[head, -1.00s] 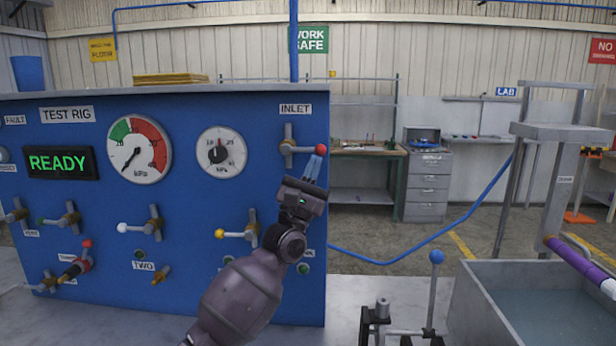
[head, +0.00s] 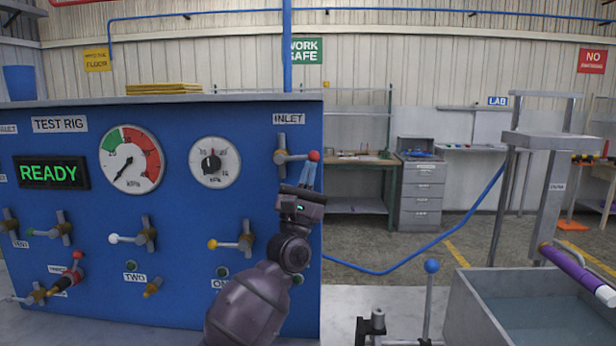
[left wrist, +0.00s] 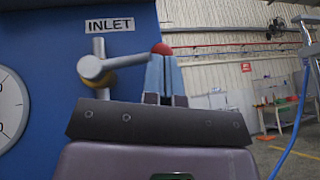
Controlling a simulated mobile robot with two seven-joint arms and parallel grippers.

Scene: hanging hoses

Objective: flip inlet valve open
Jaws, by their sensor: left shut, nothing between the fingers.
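The inlet valve (head: 281,157) is on the blue test rig under the INLET label, at the panel's upper right. Its grey lever points right, nearly level, and ends in a red ball (head: 314,155). My left gripper (head: 310,173) points up just below the red ball, its fingers shut with nothing between them. In the left wrist view the fingers (left wrist: 165,76) stand right under the red ball (left wrist: 162,48), touching it or very close. The valve body (left wrist: 94,66) is to their left. My right gripper is not in view.
The panel carries a READY display (head: 51,172), two gauges and several other valves with levers. A lever with a blue ball (head: 432,266) stands at the front. A water-filled tank (head: 463,320) and a purple-and-white tube (head: 580,272) are at the right. A blue hose (head: 440,235) hangs behind.

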